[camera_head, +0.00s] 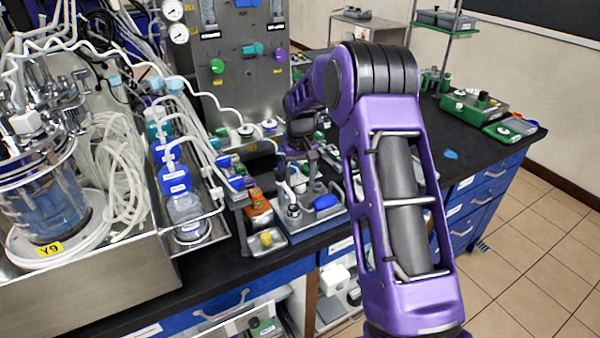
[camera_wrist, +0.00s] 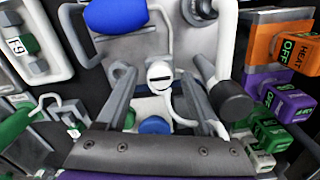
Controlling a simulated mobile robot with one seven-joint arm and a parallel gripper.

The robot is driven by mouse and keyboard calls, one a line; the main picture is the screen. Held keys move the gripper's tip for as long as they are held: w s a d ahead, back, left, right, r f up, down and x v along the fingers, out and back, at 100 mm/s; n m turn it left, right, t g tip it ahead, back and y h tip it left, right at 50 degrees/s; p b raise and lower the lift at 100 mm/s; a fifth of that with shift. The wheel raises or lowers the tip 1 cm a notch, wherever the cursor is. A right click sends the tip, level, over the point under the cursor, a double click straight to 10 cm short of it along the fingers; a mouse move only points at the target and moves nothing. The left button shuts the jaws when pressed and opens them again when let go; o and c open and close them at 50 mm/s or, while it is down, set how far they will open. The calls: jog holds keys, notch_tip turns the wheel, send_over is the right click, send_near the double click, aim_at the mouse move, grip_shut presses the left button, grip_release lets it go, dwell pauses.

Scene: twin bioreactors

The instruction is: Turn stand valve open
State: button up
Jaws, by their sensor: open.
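A white round fitting with a dark slot across its face (camera_wrist: 159,74) shows in the middle of the wrist view, on a small grey metal stand (camera_wrist: 140,48). It looks like the stand valve, but no label on it is readable. My gripper (camera_wrist: 157,82) is open, with one finger to each side of the white fitting. I cannot tell whether either finger touches it. In the head view my gripper (camera_head: 312,160) points down over the stand on the bench, and the arm partly hides the area. A blue oval knob (camera_wrist: 116,14) sits beyond the fitting; it also shows in the head view (camera_head: 326,201).
An orange HEAT block marked OFF (camera_wrist: 285,45) and several purple and green blocks (camera_wrist: 285,100) stand close on the right in the wrist view. White tubing loops nearby.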

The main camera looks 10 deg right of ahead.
aim_at(300, 184)
notch_tip(300, 184, up, 17)
jog(key=p, duration=0.1)
jog(key=shift+r, duration=0.2)
dwell(0.3)
